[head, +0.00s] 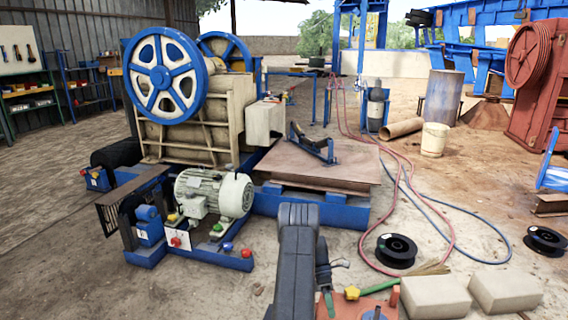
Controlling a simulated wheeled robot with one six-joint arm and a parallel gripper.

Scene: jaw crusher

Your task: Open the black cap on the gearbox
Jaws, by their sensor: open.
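A small blue housing (149,226) with a rounded top sits on the blue drive frame, left of the cream motor (213,194). It may be the gearbox, but I cannot be sure. I cannot make out a black cap on it at this size. Small red, yellow, green and blue knobs or caps stand around the motor and frame. My gripper (338,264) shows small and partly hidden beside my dark grey arm at lower centre. It appears open and empty, to the right of the motor and apart from it.
The crusher with its blue-and-white flywheel (165,76) stands behind the motor. A steel plate (318,168) lies on a blue base. Red and blue hoses, black spools (396,250) and pale blocks (436,296) lie right. An orange surface (362,307) is at the bottom. Floor at lower left is clear.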

